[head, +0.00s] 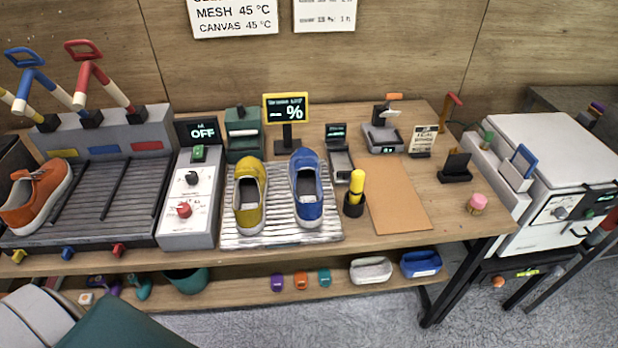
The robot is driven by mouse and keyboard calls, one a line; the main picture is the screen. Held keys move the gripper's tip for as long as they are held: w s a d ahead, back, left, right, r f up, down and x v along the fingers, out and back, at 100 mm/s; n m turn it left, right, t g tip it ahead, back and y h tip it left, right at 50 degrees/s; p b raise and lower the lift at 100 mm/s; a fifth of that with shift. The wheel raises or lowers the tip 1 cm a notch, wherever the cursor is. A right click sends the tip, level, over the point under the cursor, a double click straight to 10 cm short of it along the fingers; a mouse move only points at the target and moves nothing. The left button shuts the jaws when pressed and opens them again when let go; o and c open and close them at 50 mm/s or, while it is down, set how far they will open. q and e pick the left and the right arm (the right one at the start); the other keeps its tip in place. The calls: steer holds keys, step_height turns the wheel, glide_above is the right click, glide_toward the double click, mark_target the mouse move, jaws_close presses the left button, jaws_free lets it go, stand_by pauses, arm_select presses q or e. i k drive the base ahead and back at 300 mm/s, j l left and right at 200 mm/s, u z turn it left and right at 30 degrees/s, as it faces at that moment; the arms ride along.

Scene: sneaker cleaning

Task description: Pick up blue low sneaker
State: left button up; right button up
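The blue low sneaker (307,188) rests upright on a ridged silver plate (279,236) near the middle of the workbench, its white sole showing along the edge. A yellow sneaker (250,195) stands just to its left on the same plate, with a gap between them. Neither of my grippers shows in the head view. Nothing is seen holding the blue sneaker.
A yellow-and-black upright tool (355,194) stands close right of the blue sneaker. A display sign (286,108) reading "%" stands behind the sneakers. A control box (190,205) and orange sneaker (36,196) are left. A brown mat (397,197) lies clear at right.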

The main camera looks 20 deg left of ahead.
mark_target(304, 167)
steer(key=i+l, duration=0.25)
steer(key=i+l+u, duration=0.55)
steer(key=l, duration=0.2)
steer(key=i+l+u, duration=0.3)
steer(key=l, duration=0.15)
